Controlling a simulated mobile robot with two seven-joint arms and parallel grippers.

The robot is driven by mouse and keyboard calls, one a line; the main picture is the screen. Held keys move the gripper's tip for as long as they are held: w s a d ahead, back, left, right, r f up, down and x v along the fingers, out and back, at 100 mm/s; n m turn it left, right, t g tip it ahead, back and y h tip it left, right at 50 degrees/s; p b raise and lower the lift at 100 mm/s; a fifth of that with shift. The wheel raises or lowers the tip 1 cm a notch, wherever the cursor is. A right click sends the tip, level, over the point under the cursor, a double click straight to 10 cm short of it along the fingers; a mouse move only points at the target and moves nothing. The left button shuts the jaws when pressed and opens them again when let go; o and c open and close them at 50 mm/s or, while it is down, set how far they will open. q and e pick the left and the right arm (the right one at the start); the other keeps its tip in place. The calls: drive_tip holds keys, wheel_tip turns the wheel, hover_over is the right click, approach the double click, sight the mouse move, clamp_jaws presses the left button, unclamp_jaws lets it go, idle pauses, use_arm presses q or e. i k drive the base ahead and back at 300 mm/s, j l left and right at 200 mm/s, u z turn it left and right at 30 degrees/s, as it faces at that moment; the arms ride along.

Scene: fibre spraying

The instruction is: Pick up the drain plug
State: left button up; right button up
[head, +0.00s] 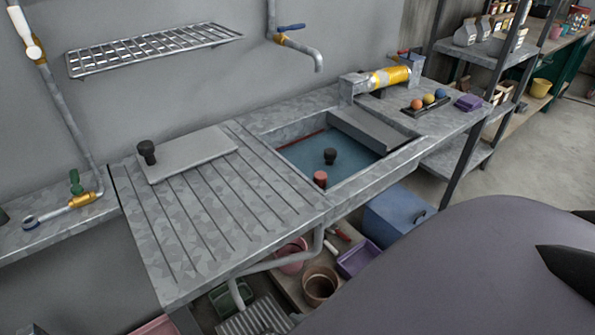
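A metal sink basin (376,170) with blue-green water or a blue-green floor is set in the galvanised counter. A black knob-shaped piece (330,156) stands in the basin. Either could be the drain plug; I cannot tell which. Neither of my grippers can be made out in this view.
A flat grey board (188,154) with a black knob lies on the ribbed drainboard (222,208). A faucet (301,47) hangs above the sink. A yellow-banded cylinder (390,77), coloured balls (428,99) and a purple block (468,103) stand right. The ribbed drainboard's front is clear.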

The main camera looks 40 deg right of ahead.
sight(320, 177)
drive_tip(key=l+u, duration=0.3)
drive_tip(key=k+l+u, duration=0.25)
drive_tip(key=l, duration=0.15)
drive_tip(key=l+u, duration=0.15)
drive_tip(key=l, duration=0.25)
drive_tip(key=k+l+u, duration=0.2)
drive_tip(key=l, duration=0.15)
drive_tip(key=k+l, duration=0.15)
drive_tip(key=l, duration=0.2)
drive_tip(key=k+l+u, duration=0.1)
drive_tip(key=l, duration=0.3)
drive_tip(key=k, duration=0.05)
